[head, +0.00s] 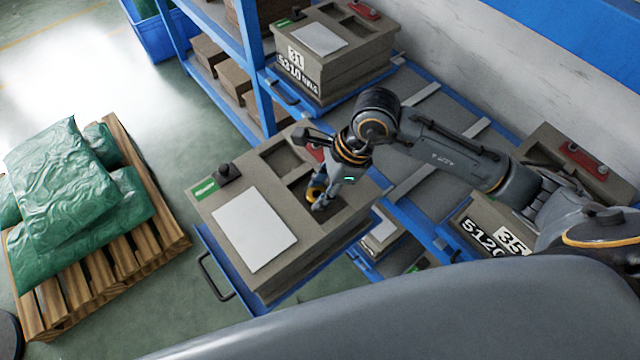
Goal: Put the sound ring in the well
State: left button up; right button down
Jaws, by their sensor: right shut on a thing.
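A tan-grey mould box (215,207) sits on a blue pull-out tray, with recessed wells in its top. My right gripper (320,203) points down over the wells on the box's right side. It is shut on a small yellow-orange ring (315,189), which is partly hidden by the fingers. The ring is at or just above a well (345,208); I cannot tell whether it touches the well's floor. My left gripper is not in view.
The box top also carries a white plate (254,230), a black knob (228,173) and a green label (204,188). Similar boxes stand on the blue rack at the back (325,85) and at right (468,215). A pallet (105,275) with green sacks (75,200) stands left.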

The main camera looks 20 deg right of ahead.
jog(key=shift+f, duration=0.2)
jog(key=c, duration=0.9)
grip_release()
jog(key=shift+r, duration=0.1)
jog(key=shift+r, duration=0.25)
jog(key=b+v, duration=0.4)
jog(key=v, duration=0.7)
jog(key=shift+d+r, duration=0.2)
jog(key=shift+r, duration=0.1)
jog(key=shift+s, duration=0.1)
